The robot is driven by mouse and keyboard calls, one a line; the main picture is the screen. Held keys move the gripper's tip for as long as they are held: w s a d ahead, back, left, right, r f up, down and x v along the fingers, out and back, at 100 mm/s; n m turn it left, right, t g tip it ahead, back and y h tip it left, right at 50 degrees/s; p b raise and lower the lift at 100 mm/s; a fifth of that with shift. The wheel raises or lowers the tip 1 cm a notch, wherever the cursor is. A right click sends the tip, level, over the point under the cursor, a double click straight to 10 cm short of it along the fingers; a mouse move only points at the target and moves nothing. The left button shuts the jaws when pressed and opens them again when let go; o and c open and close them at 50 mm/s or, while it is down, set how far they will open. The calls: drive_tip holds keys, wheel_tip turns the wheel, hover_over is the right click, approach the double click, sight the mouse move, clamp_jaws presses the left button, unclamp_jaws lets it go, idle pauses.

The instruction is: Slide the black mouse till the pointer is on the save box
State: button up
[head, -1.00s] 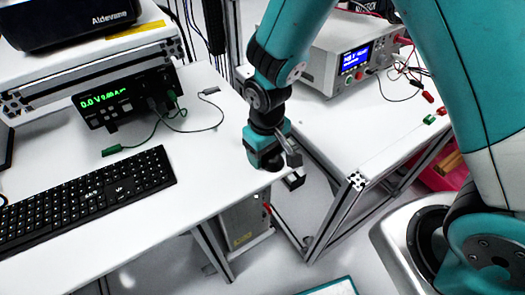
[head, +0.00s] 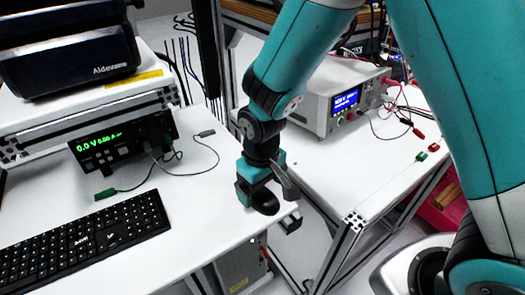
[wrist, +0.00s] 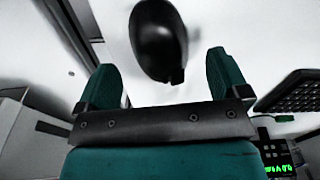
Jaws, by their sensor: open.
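The black mouse (head: 265,202) lies on the white table near its right corner, partly hidden by my gripper (head: 259,196) in the head view. In the wrist view the mouse (wrist: 157,38) sits between and a little beyond the fingertips of my gripper (wrist: 163,64). The fingers are spread, with a visible gap on each side of the mouse and nothing held. I cannot tell how high the fingers are above the table. No pointer or save box shows in these views.
A black keyboard (head: 80,241) lies left of the mouse. A black power supply (head: 124,144) with a green display and loose leads stands behind it. The table's right edge is close to the mouse. A second bench (head: 385,165) with a grey instrument (head: 335,98) stands at right.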

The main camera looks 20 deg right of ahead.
sight(262, 193)
wheel_tip(262, 193, up, 14)
drive_tip(key=s+d+r+n+y, duration=0.1)
drive_tip(key=s+r+y, duration=0.1)
drive_tip(key=s, duration=0.6)
drive_tip(key=s+r+n+y, duration=0.1)
drive_tip(key=s+r, duration=0.3)
drive_tip(key=s, duration=0.4)
drive_tip(key=shift+d+r+y, duration=0.2)
drive_tip(key=shift+d+y, duration=0.2)
drive_tip(key=shift+y, duration=0.2)
idle(1.5)
